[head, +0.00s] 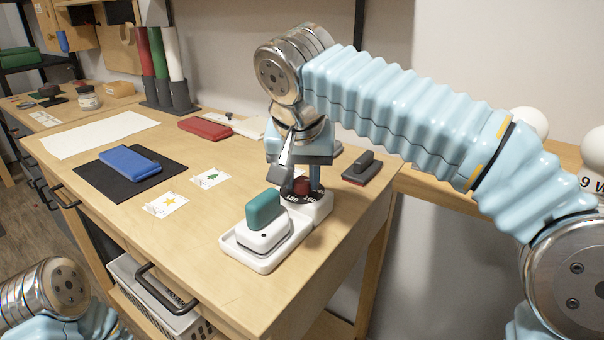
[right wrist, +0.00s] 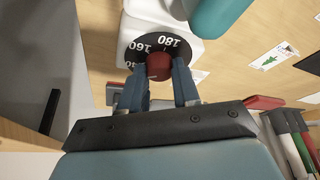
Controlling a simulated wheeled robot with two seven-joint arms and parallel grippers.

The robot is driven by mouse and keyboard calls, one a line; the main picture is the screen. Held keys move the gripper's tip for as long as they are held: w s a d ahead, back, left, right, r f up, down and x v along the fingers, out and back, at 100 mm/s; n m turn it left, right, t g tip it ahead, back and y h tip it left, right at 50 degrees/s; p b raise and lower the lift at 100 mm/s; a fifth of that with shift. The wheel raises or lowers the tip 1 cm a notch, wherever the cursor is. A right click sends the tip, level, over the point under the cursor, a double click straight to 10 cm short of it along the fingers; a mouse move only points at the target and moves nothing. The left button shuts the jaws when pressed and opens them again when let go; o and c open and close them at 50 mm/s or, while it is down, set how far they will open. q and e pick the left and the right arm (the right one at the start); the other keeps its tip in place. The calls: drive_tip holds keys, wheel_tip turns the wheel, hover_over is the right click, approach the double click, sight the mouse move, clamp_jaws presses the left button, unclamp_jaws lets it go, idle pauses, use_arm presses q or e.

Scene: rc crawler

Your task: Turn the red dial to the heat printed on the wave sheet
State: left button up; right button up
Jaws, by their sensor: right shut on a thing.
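The red dial (head: 302,187) sits on a black numbered disc on a small white base (head: 322,209) at the table's right side. In the right wrist view the dial (right wrist: 159,66) is between my fingers, and 180, 160 and a partly hidden 140 show on the disc (right wrist: 146,44). My right gripper (right wrist: 160,84) is shut on the dial from above. In the head view its fingers partly hide the dial. Two small cards lie on the table, one with a yellow star (head: 166,204), one with a green tree (head: 211,178). I make out no wave sheet. My left gripper is out of view.
A white press with a teal handle (head: 264,223) stands in a white tray just beside the dial base. A blue block (head: 130,159) lies on a black mat (head: 117,181). A dark stamp-like tool (head: 362,169) is behind right.

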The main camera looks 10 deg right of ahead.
drive_tip(key=o, duration=1)
drive_tip(key=shift+o, duration=0.2)
drive_tip(key=shift+r, duration=0.1)
drive_tip(key=v, duration=1.3)
drive_tip(key=shift+s+r, duration=0.2)
drive_tip(key=shift+r, duration=0.05)
drive_tip(key=shift+a, duration=0.1)
